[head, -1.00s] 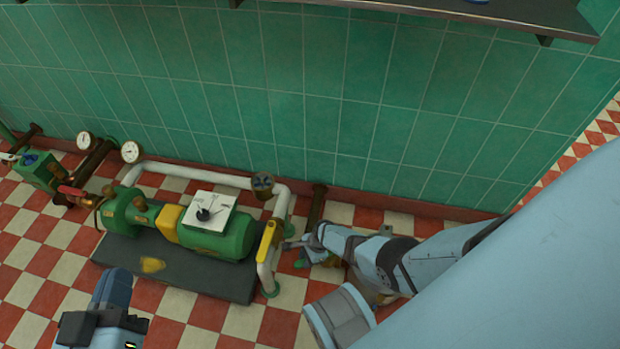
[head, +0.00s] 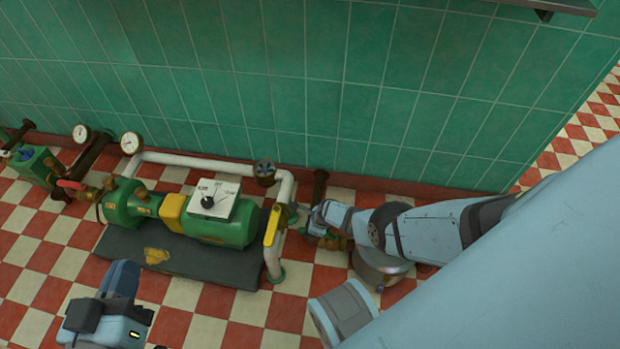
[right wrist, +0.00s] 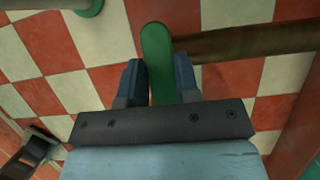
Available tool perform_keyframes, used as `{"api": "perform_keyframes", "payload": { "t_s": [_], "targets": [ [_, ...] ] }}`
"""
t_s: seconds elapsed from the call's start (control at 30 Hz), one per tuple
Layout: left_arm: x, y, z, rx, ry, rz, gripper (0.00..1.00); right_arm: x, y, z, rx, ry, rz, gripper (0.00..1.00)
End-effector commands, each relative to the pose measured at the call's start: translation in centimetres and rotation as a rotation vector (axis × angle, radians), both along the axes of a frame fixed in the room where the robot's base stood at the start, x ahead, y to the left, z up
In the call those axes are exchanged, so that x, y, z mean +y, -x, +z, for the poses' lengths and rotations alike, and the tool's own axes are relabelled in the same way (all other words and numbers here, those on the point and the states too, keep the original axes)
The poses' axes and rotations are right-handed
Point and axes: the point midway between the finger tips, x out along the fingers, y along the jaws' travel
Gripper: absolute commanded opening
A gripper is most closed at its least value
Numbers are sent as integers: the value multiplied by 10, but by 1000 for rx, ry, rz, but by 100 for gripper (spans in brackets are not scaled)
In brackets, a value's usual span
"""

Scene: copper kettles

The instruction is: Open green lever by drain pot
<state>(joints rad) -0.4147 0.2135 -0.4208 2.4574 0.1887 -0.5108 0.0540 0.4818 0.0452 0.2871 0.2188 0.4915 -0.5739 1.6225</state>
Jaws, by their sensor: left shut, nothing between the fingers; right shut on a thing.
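The green lever (right wrist: 158,62) shows in the right wrist view, running up between the fingers of my right gripper (right wrist: 158,85), which is shut on it. In the head view my right gripper (head: 314,226) is low by the wall, just right of the white pipe, and mostly hides the lever. The drain pot (head: 382,270), a round metal vessel on the floor, is partly covered by my right arm. My left gripper (head: 122,278) is shut and empty at the lower left, in front of the pump's base.
A green pump (head: 225,228) stands on a dark plinth (head: 215,265) left of the lever. A white pipe with a yellow lever (head: 271,226) rises beside my right gripper. Gauges (head: 131,143) and a red lever (head: 72,184) are further left. The green tiled wall is behind.

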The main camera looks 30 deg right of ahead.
Motion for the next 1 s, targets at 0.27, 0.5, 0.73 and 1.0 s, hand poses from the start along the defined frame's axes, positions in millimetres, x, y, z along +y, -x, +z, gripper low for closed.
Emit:
{"api": "perform_keyframes", "payload": {
  "t_s": [0.27,0.5,0.73,1.0],
  "targets": [
    [0,0,0,-1,2,1,0,-1,0,-1,2,-2,-17,0],
    [1,0,-1,-1,-5,-3,0,-1,0,0,1,-1,-18,41],
    [2,0,-2,-1,-11,-4,0,-1,-1,0,1,0,-15,55],
    [2,-1,19,-39,19,14,0,-4,2,13,0,0,-13,55]
  ]
}}
